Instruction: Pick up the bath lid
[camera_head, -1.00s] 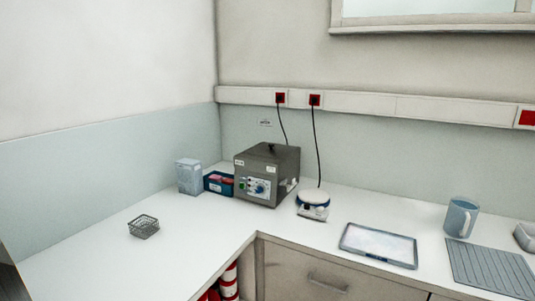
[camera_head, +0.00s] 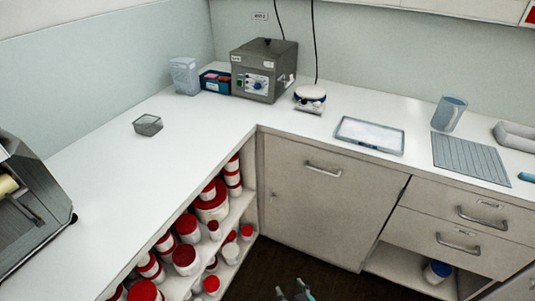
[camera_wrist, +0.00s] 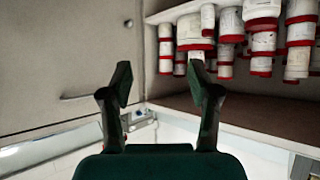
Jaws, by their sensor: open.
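The bath (camera_head: 264,80) is a grey box with a dial and buttons on its front, standing at the back corner of the counter. Its bath lid (camera_head: 268,45) is the grey top with a dark knob, and it sits closed on the box. My gripper (camera_head: 295,292) shows at the bottom edge of the head view, low over the dark floor, far from the lid. In the wrist view my gripper (camera_wrist: 158,78) has two dark fingers spread apart with nothing between them. The lid is not in the wrist view.
A clear container (camera_head: 184,76), a blue box (camera_head: 216,81) and a small white-topped device (camera_head: 310,98) flank the bath. A wire basket (camera_head: 148,125) and a tray (camera_head: 370,135) lie on the counter (camera_head: 205,135). Open shelves hold red-lidded jars (camera_head: 212,205). Cords hang behind the bath.

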